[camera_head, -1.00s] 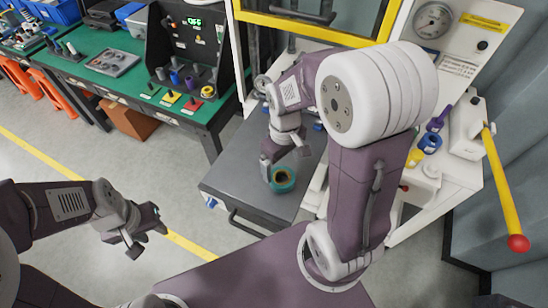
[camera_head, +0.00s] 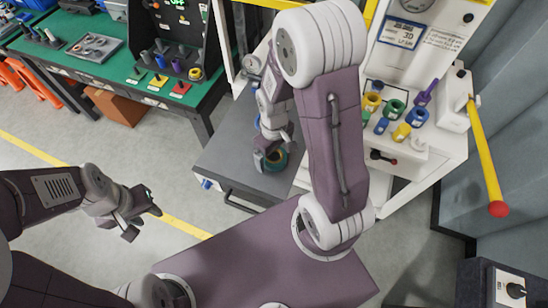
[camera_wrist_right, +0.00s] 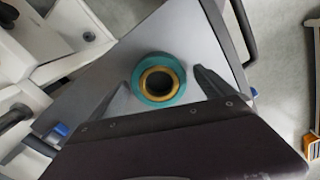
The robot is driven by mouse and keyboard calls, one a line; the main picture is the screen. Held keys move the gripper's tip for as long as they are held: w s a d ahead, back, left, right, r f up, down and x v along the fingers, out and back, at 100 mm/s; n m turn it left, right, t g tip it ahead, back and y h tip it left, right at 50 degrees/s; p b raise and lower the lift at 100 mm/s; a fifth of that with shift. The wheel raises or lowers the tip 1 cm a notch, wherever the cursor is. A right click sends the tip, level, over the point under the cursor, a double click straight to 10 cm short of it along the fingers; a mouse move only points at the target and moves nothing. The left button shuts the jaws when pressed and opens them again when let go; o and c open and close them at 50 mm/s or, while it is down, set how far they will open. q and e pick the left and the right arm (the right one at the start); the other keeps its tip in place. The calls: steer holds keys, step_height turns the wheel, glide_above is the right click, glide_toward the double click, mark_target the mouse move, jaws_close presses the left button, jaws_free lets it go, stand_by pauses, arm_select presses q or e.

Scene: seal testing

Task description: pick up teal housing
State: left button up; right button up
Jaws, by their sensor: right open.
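The teal housing (camera_head: 275,159) is a short teal ring standing on a dark grey work surface (camera_head: 225,150) beside the white machine. In the right wrist view the teal housing (camera_wrist_right: 159,79) shows from above with a gold inner ring and a dark hole. My right gripper (camera_head: 271,156) is at the housing, with its fingers around it in the head view. In the right wrist view my right gripper (camera_wrist_right: 165,85) is open, one finger on each side of the housing, with visible gaps. My left gripper (camera_head: 138,217) hangs empty above the floor at the left; its jaws look parted.
The white machine (camera_head: 455,150) at right carries several coloured parts and a yellow lever (camera_head: 487,155) with a red knob. A green bench (camera_head: 130,70) with coloured parts stands at the back left. Grey floor is free between the bench and me.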

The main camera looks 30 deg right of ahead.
steer(key=shift+w+d+f, duration=0.1)
steer(key=shift+f, duration=0.4)
steer(key=c, duration=1.7)
steer(key=shift+r, duration=0.15)
steer(key=shift+c, duration=0.2)
